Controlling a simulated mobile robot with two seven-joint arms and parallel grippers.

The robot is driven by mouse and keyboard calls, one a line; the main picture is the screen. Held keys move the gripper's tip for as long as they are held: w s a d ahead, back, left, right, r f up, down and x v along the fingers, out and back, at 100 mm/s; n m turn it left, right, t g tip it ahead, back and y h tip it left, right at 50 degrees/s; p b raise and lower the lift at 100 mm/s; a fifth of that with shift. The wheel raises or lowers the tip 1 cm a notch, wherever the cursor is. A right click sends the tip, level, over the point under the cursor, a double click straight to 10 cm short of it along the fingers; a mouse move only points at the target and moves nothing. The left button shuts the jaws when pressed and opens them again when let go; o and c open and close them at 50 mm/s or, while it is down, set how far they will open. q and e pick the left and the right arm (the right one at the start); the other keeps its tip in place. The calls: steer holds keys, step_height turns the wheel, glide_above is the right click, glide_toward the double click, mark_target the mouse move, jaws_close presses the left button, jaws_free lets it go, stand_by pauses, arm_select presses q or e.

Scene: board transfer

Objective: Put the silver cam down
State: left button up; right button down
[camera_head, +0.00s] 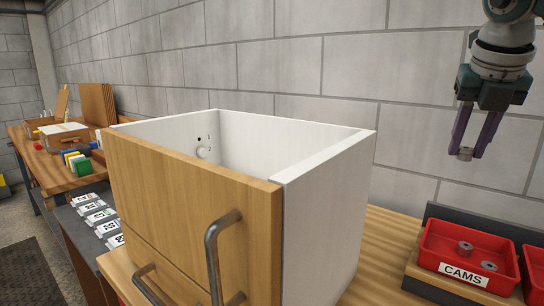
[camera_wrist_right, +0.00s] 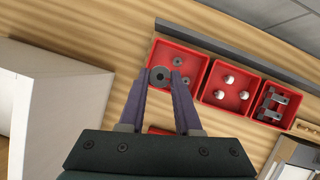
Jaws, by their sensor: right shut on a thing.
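My right gripper (camera_head: 467,153) is shut on a silver cam (camera_head: 466,154), a small round metal piece with a hole. In the head view it is held in the air above the red bin labelled CAMS (camera_head: 430,253). In the right wrist view the cam (camera_wrist_right: 160,76) sits between the purple fingertips, with the cams bin (camera_wrist_right: 203,58) behind it. More silver cams (camera_head: 465,247) lie in that bin. My left gripper is not in view.
A cabinet with white sides (camera_head: 330,215) and a wooden front with dark handles stands on the wooden bench, left of the bins. More red bins (camera_wrist_right: 225,87) with small parts sit beside the cams bin. Wooden boards (camera_head: 97,104) and coloured blocks are at the far left.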

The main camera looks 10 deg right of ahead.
steer(key=s+a+r+n+g+y+p, duration=0.1)
steer(key=s+a+n+y, duration=0.25)
steer(key=a+n, duration=0.55)
steer(key=s+a+r+n+g+y+p, duration=0.15)
steer(key=s+a+n+y, duration=0.35)
steer(key=n, duration=0.7)
steer(key=s+a+r+n+g+h, duration=0.4)
steer(key=s+a+n+g+h, duration=0.3)
steer(key=n, duration=1.4)
steer(key=s+r+p, duration=0.3)
steer(key=r+p, duration=1.5)
steer(key=p, duration=0.1)
steer(key=s+r+y+p, duration=0.1)
steer(key=s+r+p, duration=0.3)
steer(key=r+p, duration=1.3)
steer(key=a+p, duration=0.1)
steer(key=p, duration=0.1)
steer(key=shift+s+r+n+t+p, duration=0.15)
steer(key=shift+r+n+t+p, duration=0.2)
steer(key=shift+r+n, duration=0.05)
